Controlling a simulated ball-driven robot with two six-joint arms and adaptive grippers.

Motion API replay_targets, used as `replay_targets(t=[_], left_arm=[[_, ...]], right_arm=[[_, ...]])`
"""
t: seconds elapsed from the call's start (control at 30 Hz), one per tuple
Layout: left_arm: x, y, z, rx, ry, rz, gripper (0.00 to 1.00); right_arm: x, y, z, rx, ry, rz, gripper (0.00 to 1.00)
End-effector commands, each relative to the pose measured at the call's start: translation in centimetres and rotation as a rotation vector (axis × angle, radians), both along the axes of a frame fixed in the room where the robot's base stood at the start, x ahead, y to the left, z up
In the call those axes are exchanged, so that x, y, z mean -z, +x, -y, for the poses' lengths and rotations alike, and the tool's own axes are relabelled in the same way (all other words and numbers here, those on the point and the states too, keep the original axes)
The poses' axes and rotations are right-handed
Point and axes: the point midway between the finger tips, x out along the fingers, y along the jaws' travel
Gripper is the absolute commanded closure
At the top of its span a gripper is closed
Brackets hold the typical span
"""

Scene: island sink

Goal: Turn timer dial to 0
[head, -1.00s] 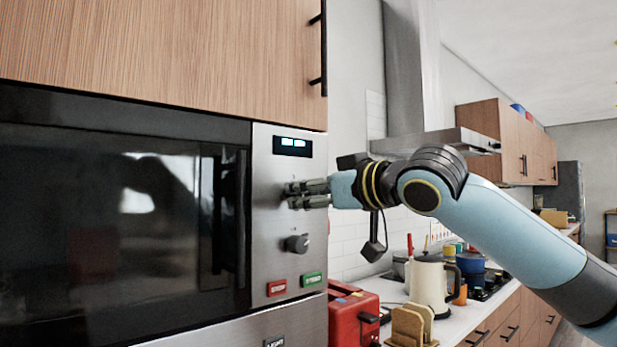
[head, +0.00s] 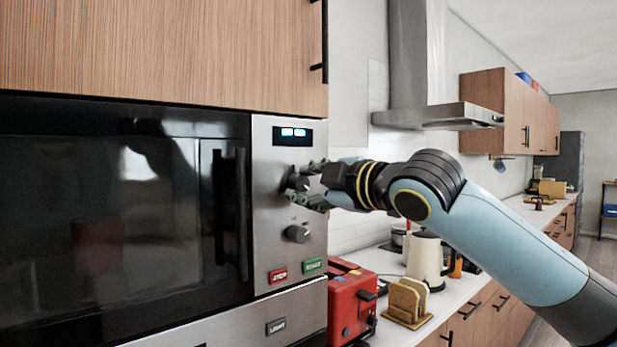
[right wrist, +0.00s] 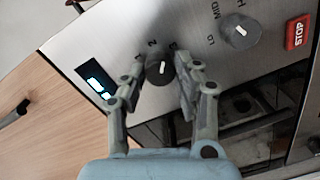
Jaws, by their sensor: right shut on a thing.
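The microwave's upper dial (head: 301,184), dark and round, sits on the steel panel below the lit display (head: 292,132). In the right wrist view the upper dial (right wrist: 158,71) shows a white pointer line and a "2" printed beside it. My right gripper (head: 296,183) is shut on this dial, with one finger above and one below it in the head view. In the right wrist view its fingers (right wrist: 160,62) lie on either side of the dial. My left gripper is not in view.
A lower dial (head: 298,233) marked LO, MID and H is below, with red STOP (head: 278,275) and green (head: 313,265) buttons under it. The black door handle (head: 229,212) is left of the panel. A red toaster (head: 352,303) and a kettle (head: 426,259) stand on the counter.

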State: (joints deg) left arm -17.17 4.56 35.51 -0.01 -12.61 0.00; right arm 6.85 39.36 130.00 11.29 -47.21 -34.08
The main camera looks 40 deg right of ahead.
Motion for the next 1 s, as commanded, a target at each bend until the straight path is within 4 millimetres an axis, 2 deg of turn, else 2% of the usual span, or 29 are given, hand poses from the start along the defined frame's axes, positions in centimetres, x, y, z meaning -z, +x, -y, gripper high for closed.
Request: replay_targets(t=[1.0], left_arm=[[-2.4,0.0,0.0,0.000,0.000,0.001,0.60]], right_arm=[[0.3,0.0,-0.1,-0.002,-0.959,0.070,1.00]])
